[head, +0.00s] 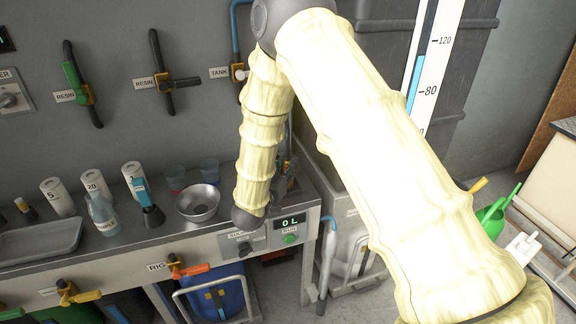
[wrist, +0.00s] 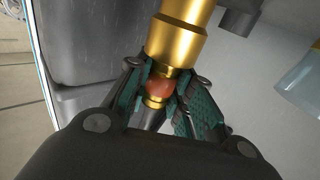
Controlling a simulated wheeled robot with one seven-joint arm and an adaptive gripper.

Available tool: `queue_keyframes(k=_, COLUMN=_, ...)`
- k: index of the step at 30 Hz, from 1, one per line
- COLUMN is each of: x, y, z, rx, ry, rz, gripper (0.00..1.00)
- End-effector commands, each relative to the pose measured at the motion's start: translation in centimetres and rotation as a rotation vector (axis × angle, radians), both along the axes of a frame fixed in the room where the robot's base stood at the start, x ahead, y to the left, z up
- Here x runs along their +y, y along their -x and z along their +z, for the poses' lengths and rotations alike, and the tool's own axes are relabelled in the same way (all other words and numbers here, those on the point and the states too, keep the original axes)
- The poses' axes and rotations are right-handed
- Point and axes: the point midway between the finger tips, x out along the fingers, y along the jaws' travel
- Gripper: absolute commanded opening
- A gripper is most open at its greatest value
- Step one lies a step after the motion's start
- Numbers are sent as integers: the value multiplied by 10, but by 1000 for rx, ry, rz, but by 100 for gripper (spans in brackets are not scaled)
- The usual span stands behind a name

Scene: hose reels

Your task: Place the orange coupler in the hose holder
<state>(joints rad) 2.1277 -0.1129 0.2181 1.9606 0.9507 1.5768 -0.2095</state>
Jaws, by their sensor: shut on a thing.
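In the wrist view my gripper (wrist: 161,78) is shut around a small orange coupler (wrist: 158,86) with gold-coloured rings above and below it. A wide gold cylinder (wrist: 185,36) rises from just beyond the fingertips. I cannot tell whether it is one piece with the coupler or a separate fitting. In the head view my gripper (head: 284,178) is a dark shape mostly hidden behind my arm, near the right end of the bench, and the coupler is hidden there. I cannot make out the hose holder for certain.
The metal bench (head: 115,248) carries a bowl (head: 198,203), a tray (head: 40,240), white canisters and bottles. Wall valves with handles, including the blue TANK pipe (head: 235,35), are above. A dark tank (head: 380,75) stands behind my arm. A grey bin (head: 350,222) stands right of the bench.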

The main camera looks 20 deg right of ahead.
Motion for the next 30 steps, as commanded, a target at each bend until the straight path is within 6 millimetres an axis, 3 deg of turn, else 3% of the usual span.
queue_keyframes(k=1, x=0, y=0, z=0, rx=0, ry=0, rz=0, gripper=28)
queue_keyframes(k=4, x=0, y=0, z=0, rx=0, ry=0, rz=0, gripper=44)
queue_keyframes(k=16, x=-1, y=0, z=-1, rx=-1, ry=-1, rz=-1, gripper=44)
queue_keyframes(k=30, x=56, y=50, z=3, rx=1, ry=1, rz=1, gripper=44)
